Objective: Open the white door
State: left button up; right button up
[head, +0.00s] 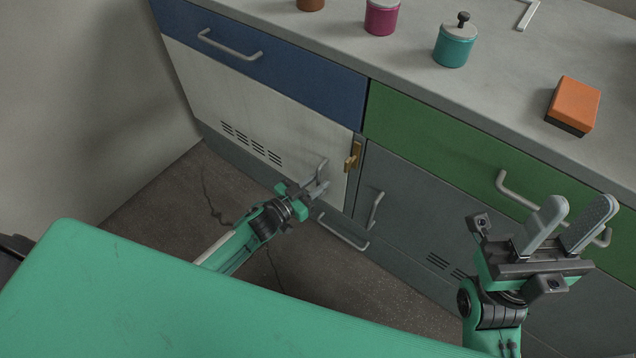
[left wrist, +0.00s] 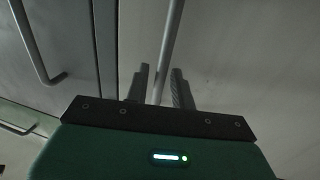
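The white door (head: 255,105), with slotted vents, sits under the blue drawer and looks shut, flush with the cabinet front. A brass-coloured latch (head: 353,157) is at its right edge. My left gripper (head: 319,180) is at the door's lower right, by its grey bar handle. In the left wrist view the handle (left wrist: 170,40) runs between the two fingers (left wrist: 160,88), with slim gaps showing beside it, so the gripper looks open around it. The door surface fills the right of that view (left wrist: 240,60). My right gripper (head: 566,228) is open and empty, before the cabinet at right.
A grey door (head: 405,195) with its own handle (head: 375,210) adjoins at right. A lower bar handle (head: 343,232) is below. The green drawer (head: 450,135) has a protruding handle. Jars and an orange block (head: 575,103) stand on the bench top. Floor before the white door is clear beside my arm.

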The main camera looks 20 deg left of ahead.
pick_arm(q)
jog(key=shift+w+d, duration=0.15)
jog(key=shift+w, duration=0.05)
grip_shut()
